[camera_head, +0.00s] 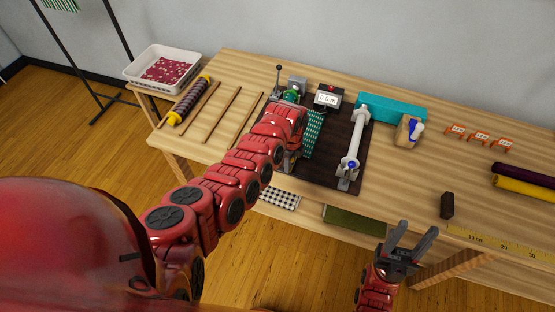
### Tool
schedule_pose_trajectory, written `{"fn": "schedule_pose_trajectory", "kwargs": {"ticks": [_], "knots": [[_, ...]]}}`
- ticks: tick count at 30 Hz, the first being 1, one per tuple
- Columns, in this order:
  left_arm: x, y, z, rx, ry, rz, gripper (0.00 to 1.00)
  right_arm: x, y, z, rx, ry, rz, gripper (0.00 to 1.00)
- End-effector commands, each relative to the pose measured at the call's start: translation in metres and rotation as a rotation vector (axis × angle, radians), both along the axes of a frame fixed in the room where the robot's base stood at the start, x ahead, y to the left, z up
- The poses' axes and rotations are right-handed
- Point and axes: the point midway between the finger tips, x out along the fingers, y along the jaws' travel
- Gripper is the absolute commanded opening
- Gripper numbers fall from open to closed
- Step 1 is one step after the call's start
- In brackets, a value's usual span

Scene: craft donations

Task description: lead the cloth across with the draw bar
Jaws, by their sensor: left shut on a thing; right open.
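The green checked cloth (313,136) lies on the dark mat (338,132), a short strip of it showing just right of my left wrist. My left gripper (291,158) is over the mat beside the cloth, shut on what I take to be the draw bar. My own arm hides the bar and most of the fingers. A white rail (355,147) with a blue knob stands across the mat to the right of the cloth, apart from it. My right gripper (405,246) is open and empty in front of the table's front edge.
A counter (327,97), a teal box (392,107) and a tan block (407,131) stand behind. Sticks and a striped roll (189,101) lie left. Orange tags (480,137), rolls (524,185) and a dark block (447,205) are right. The table's middle right is clear.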

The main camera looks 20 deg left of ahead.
Motion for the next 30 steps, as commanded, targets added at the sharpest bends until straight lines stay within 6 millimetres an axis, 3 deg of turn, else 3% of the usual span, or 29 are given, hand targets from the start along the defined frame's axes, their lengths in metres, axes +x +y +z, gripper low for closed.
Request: {"fn": "schedule_pose_trajectory", "kwargs": {"ticks": [3, 9, 13, 22, 23, 24, 27, 30], "knots": [[0.0, -0.039, -0.002, -0.003, -0.004, -0.007, 0.0, 0.0, 0.0, -0.009, 0.0, 0.0, 0.0, 0.5], [-0.001, -0.083, -0.002, -0.001, -0.005, -0.004, 0.0, 0.0, 0.0, -0.026, 0.0, 0.0, 0.0, 0.5], [-0.002, -0.094, 0.0, -0.001, -0.004, -0.002, 0.0, 0.0, 0.0, -0.028, 0.0, 0.0, 0.0, 0.5], [-0.003, -0.095, 0.001, 0.0, -0.003, 0.001, 0.0, 0.0, 0.0, -0.027, 0.0, 0.0, 0.0, 0.5], [-0.003, -0.095, 0.001, 0.0, -0.003, 0.001, 0.35, 0.0, 0.0, -0.027, 0.0, 0.0, 0.0, 0.5], [-0.003, -0.095, 0.001, 0.0, -0.003, 0.001, 0.43, 0.0, 0.0, -0.027, 0.0, 0.0, 0.0, 0.5], [-0.003, -0.095, 0.001, 0.0, -0.002, 0.001, 0.56, 0.0, 0.0, -0.027, 0.0, 0.0, 0.0, 0.5], [-0.003, -0.095, 0.001, 0.0, -0.001, 0.0, 0.56, 0.0, 0.0, -0.027, 0.0, 0.0, 0.0, 0.5]]}}
